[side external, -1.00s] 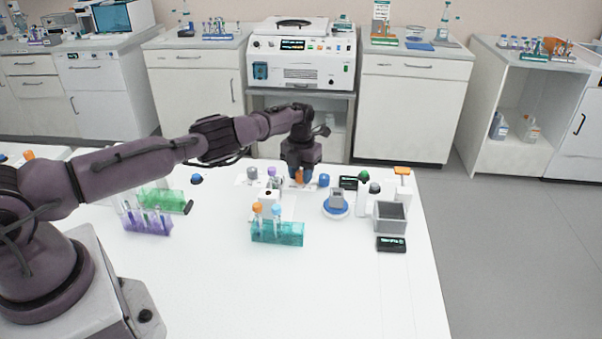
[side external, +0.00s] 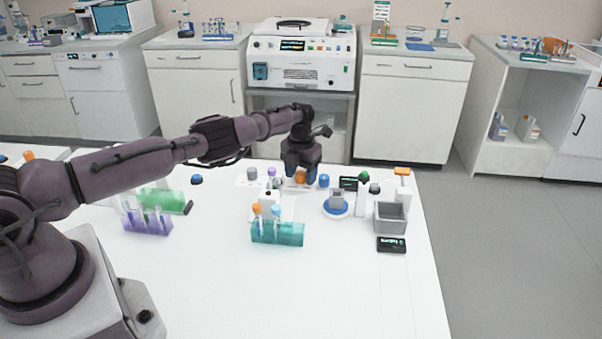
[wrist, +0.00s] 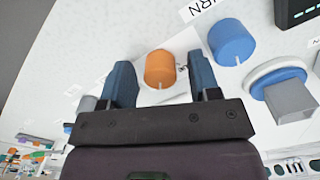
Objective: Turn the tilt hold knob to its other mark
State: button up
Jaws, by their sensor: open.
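An orange knob (wrist: 160,69) with a small pale mark line on its side stands on a white panel in the wrist view. It also shows in the side view (side external: 300,177). My gripper (wrist: 162,78) is open, with one blue finger on each side of the orange knob and visible gaps to both. A blue knob (wrist: 231,41) stands to the right, outside the fingers, beside printed letters reading "URN"; it is also in the side view (side external: 324,180). I cannot read which knob is labelled tilt hold.
A blue round base with a grey block (wrist: 290,100) and a black display (wrist: 297,10) stand right of the knobs. In the side view a teal tube rack (side external: 277,233) and a grey open bin (side external: 390,218) stand nearer. The front table (side external: 250,300) is clear.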

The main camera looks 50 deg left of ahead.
aim_at(301, 172)
jog(key=shift+r, duration=0.1)
notch_tip(301, 172, up, 13)
dwell(0.4)
